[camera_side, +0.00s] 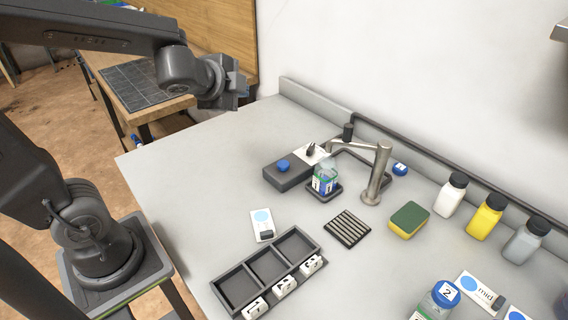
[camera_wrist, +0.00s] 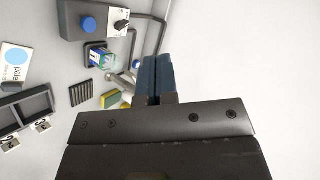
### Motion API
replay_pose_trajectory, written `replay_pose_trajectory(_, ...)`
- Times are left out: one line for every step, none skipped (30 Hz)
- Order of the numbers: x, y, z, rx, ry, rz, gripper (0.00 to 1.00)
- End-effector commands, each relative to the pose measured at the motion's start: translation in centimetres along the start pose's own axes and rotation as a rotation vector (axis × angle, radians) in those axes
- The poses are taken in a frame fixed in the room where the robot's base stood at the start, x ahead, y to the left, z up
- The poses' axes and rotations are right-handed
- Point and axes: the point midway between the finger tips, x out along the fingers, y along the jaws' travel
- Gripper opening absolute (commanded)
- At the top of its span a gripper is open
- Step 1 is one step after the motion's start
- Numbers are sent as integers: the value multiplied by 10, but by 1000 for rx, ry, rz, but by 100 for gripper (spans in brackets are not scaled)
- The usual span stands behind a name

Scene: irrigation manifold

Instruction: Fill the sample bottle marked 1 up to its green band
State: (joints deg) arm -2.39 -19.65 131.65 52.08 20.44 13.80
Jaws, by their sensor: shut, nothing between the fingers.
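The sample bottle marked 1 (camera_side: 325,181) stands upright and uncapped on a small dark square stand (camera_side: 322,198), under the end of the metal spout (camera_side: 377,172). It has a green band and some blue on it; its liquid level is too small to tell. It also shows in the wrist view (camera_wrist: 98,58). A grey control box (camera_side: 285,179) with a blue button (camera_side: 283,165) and a white panel with a black lever (camera_side: 311,149) sits left of it. My gripper (camera_side: 240,91) is shut and empty, raised well away from the bottle; its blue fingers (camera_wrist: 157,75) show in the wrist view.
A three-compartment tray (camera_side: 240,290) numbered 1 to 3 is empty. A blue cap (camera_side: 400,169) lies behind the spout. Bottle 2 (camera_side: 441,298), a sponge (camera_side: 409,219), a slotted grate (camera_side: 348,228), a card (camera_side: 262,224) and several capped bottles (camera_side: 486,217) stand around. The left counter is clear.

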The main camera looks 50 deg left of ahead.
Motion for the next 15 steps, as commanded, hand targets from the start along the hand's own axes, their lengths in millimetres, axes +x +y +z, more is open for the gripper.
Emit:
replay_pose_trajectory(13, -4, -4, 105, 28, -17, 0)
replay_pose_trajectory(19, -7, -8, 171, 49, -30, 0)
replay_pose_trajectory(28, -9, -12, 262, 79, -44, 0)
replay_pose_trajectory(34, -10, -16, 328, 102, -52, 0)
replay_pose_trajectory(40, -10, -19, 397, 126, -59, 0)
replay_pose_trajectory(49, -10, -23, 487, 159, -65, 0)
replay_pose_trajectory(55, -9, -27, 555, 185, -69, 0)
replay_pose_trajectory(61, -8, -30, 623, 211, -70, 0)
replay_pose_trajectory(69, -5, -33, 713, 247, -70, 0)
replay_pose_trajectory(75, -3, -36, 780, 275, -68, 0)
replay_pose_trajectory(81, 1, -38, 846, 304, -64, 0)
replay_pose_trajectory(88, 5, -40, 931, 343, -58, 0)
replay_pose_trajectory(93, 9, -42, 991, 372, -51, 0)
replay_pose_trajectory(98, 13, -43, 1050, 400, -45, 0)
replay_pose_trajectory(103, 19, -44, 1122, 437, -35, 0)
